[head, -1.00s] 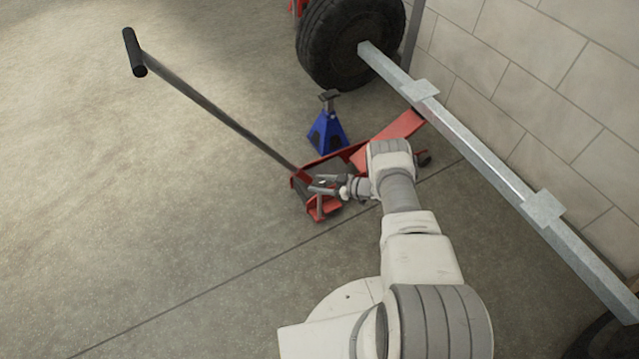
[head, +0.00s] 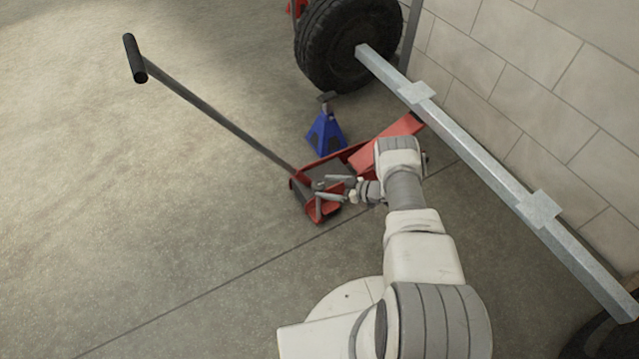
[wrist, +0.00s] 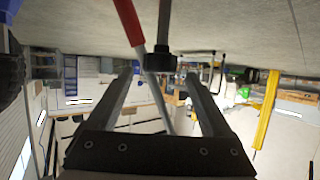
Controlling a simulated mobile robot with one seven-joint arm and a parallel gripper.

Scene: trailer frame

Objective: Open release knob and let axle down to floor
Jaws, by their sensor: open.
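The red floor jack (head: 315,208) stands on the floor in the head view, its long grey handle (head: 220,118) leaning up and left to a black grip. Its red lift arm (head: 388,141) reaches right, beneath or beside the grey axle (head: 480,160); my arm partly hides it, and I cannot tell whether they touch. A tire (head: 345,45) is at the axle's far end. My gripper (head: 322,187) is open over the jack's near end. In the wrist view a dark knob (wrist: 162,62) on a grey shaft shows between my open fingers, not visibly gripped.
A blue jack stand (head: 326,134) stands just behind the jack, left of the axle. A block wall (head: 530,90) runs along the right. Another tire (head: 605,340) shows at the lower right corner. The floor at left is clear.

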